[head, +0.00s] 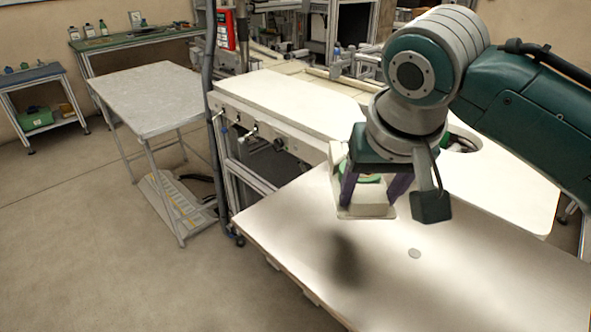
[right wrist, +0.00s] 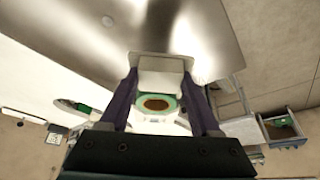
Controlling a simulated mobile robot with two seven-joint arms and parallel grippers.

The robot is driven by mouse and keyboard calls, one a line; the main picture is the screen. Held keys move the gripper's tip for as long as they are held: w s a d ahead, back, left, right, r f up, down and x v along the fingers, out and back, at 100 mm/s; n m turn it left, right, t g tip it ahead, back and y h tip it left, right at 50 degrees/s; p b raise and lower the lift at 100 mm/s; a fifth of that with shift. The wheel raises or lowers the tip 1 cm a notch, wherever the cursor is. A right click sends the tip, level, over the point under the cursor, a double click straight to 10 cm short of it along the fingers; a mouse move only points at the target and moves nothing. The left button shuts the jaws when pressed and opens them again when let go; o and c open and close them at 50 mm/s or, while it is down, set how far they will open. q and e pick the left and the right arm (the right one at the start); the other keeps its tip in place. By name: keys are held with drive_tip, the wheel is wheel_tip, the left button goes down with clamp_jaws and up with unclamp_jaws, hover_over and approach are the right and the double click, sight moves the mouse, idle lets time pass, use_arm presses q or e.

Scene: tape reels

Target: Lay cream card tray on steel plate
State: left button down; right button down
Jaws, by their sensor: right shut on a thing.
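My right gripper (head: 371,200) has its dark purple fingers shut on the cream card tray (head: 366,211). The tray is held in the air, and a dark shadow falls below it on the shiny surface that looks like the steel plate (head: 440,290). A green reel (head: 361,178) shows by the tray between the fingers. In the right wrist view the tray (right wrist: 161,79) sits between the fingertips, with a green ring with a brown centre (right wrist: 157,103) beside it. The plate (right wrist: 200,35) lies beyond them. My left gripper is out of view.
A white-topped bench (head: 290,105) with a round opening adjoins the plate behind. A grey metal table (head: 155,92) stands at the left, with open floor in front.

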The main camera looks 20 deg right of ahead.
sight(367, 219)
wheel_tip(367, 219, down, 6)
drive_tip(key=shift+f+b, duration=0.1)
drive_tip(key=shift+b, duration=0.3)
drive_tip(key=shift+a+f+b, duration=0.1)
drive_tip(key=shift+f+b, duration=0.3)
drive_tip(key=shift+f, duration=1.4)
drive_tip(key=shift+f, duration=0.15)
drive_tip(key=shift+c, duration=0.5)
unclamp_jaws()
